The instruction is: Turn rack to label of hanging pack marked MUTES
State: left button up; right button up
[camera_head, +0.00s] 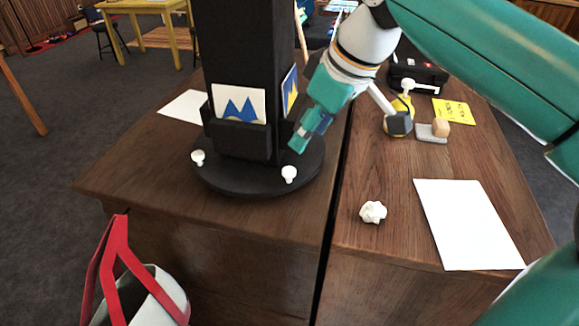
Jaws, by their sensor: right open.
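The rack is a black upright column (238,50) on a round black base (257,186) on the wooden table. White knobs stand on the base at its front left (198,157) and front right (289,174). Another card, blue and yellow, shows on the right face (290,91). I see no readable MUTES label and no clear hanging pack. My right gripper (306,134) is open, beside the rack's right side above the base; contact cannot be told. My left gripper is not in view.
On the table right lie a crumpled white ball (373,212), a white sheet (467,224), a yellow card (453,111), and a grey block with a wooden piece (434,131). A black case (418,73) stands behind. A red-handled white container (150,296) is at the lower left.

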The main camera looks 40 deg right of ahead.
aim_at(290, 170)
jog(key=x, duration=1)
jog(key=shift+f, duration=0.25)
